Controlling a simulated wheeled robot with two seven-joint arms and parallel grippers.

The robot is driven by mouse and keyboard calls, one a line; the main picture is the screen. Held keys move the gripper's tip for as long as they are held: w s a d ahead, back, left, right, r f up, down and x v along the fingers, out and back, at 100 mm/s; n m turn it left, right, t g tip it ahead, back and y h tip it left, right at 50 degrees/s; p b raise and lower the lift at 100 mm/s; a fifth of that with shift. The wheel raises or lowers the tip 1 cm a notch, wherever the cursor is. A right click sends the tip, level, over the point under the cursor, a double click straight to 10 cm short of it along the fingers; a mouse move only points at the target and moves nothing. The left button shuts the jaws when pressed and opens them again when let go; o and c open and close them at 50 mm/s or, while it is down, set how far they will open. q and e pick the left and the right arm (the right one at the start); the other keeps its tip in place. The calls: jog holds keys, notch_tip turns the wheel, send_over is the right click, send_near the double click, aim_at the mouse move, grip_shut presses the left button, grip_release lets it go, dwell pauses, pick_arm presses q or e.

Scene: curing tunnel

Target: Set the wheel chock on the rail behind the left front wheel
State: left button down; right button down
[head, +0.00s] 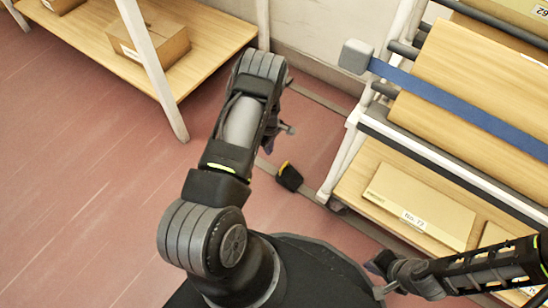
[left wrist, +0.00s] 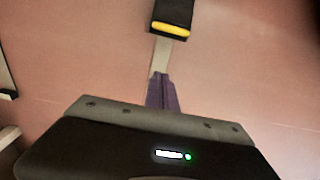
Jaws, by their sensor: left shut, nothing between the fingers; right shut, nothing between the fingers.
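The wheel chock (head: 289,176), black with a yellow stripe, sits on a grey rail strip (head: 265,165) on the floor, just left of the white-framed rack's near foot. The left wrist view shows the chock (left wrist: 172,15) at the top, with the rail (left wrist: 161,52) running down from it. My left gripper (head: 268,146) is shut and empty, above and apart from the chock; its purple fingers (left wrist: 162,92) point toward it in the wrist view. My right gripper (head: 379,290) is shut and empty at the lower right. The wheel itself is hard to make out.
The rack (head: 352,135) at the right carries wooden boards, a blue strap (head: 440,98) and boxes, including one carton (head: 418,205) on its lower shelf. A second rail strip (head: 318,97) lies farther back. A wooden shelf (head: 185,75) stands upper left. The red floor at left is clear.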

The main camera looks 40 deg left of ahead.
aim_at(290, 175)
pick_arm(q)
jog(key=f+b, duration=0.4)
jog(key=f, duration=0.6)
jog(key=shift+d+f, duration=0.15)
jog(key=shift+d, duration=0.05)
jog(key=d, duration=0.2)
jog(key=shift+d+r, duration=0.3)
jog(key=shift+r, duration=0.05)
jog(key=shift+d, duration=0.55)
jog(key=d+b, duration=0.1)
jog(key=d, duration=1.1)
jog(key=shift+w+d, duration=0.15)
jog(key=shift+d, duration=0.05)
jog(key=shift+a, duration=0.1)
